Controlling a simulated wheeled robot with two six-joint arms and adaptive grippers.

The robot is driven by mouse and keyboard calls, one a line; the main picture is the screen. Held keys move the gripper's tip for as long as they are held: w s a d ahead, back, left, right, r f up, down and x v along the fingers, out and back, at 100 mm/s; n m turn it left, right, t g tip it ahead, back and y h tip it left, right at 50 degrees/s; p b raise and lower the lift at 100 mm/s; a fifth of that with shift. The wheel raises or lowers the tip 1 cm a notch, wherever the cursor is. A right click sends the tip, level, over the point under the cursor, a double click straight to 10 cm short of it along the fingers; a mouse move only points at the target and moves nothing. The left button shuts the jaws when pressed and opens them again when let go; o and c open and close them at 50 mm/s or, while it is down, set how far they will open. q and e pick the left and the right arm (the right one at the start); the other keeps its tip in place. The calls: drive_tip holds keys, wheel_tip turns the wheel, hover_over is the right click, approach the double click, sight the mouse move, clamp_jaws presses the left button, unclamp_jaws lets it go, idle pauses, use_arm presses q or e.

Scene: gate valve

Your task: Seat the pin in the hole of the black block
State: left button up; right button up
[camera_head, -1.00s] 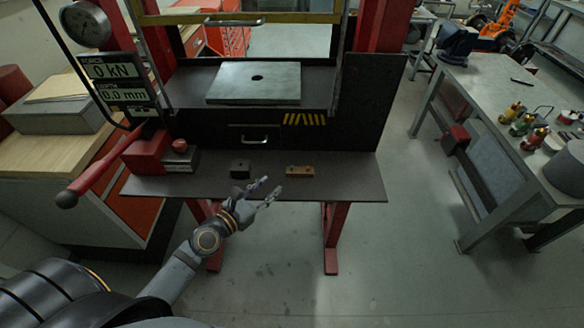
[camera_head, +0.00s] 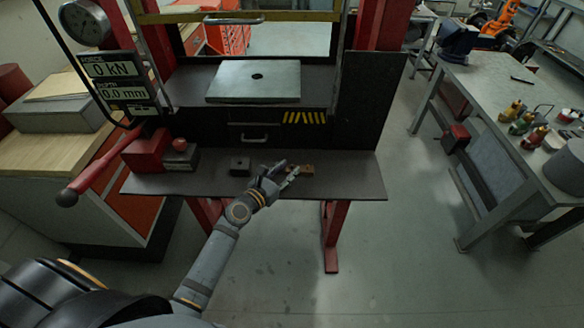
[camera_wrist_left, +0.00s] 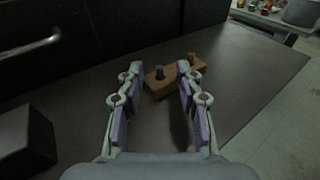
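The black block (camera_head: 240,165) sits on the dark shelf of the press, left of my left gripper (camera_head: 284,170). It also shows at the left edge of the left wrist view (camera_wrist_left: 28,135); its hole is not clear there. A brown wooden block (camera_head: 306,169) lies to the right, partly behind the gripper fingers. In the left wrist view a short dark grey pin (camera_wrist_left: 158,73) stands upright in the wooden block (camera_wrist_left: 160,88), and a brass-coloured piece (camera_wrist_left: 191,59) stands near its right end. My left gripper is open, with the grey pin beyond and between its fingertips. My right gripper is not in view.
The shelf (camera_head: 350,182) is clear to the right of the wooden block. A red and grey unit (camera_head: 150,152) with a red lever stands at the left. A metal plate (camera_head: 230,85) with a hole lies on the press above. A workbench stands at far right.

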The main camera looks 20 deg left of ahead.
use_arm(q)
drive_tip(key=shift+w+d+f, duration=0.15)
drive_tip(key=shift+w, duration=0.25)
drive_tip(key=shift+s, duration=0.2)
drive_tip(key=c, duration=0.4)
drive_tip(key=shift+w, duration=0.1)
clamp_jaws()
drive_tip(key=shift+r+p, duration=0.55)
drive_tip(key=shift+r, duration=0.05)
wheel_tip(320, 180, up, 3)
drive_tip(key=p, duration=0.3)
drive_tip(key=s+d+r+p, duration=0.4)
drive_tip(key=s+r+p, duration=0.2)
drive_tip(key=s+r, duration=0.5)
wheel_tip(320, 180, down, 15)
drive_tip(key=s+b, duration=0.2)
drive_tip(key=b, duration=1.1)
drive_tip(key=shift+s, duration=0.2)
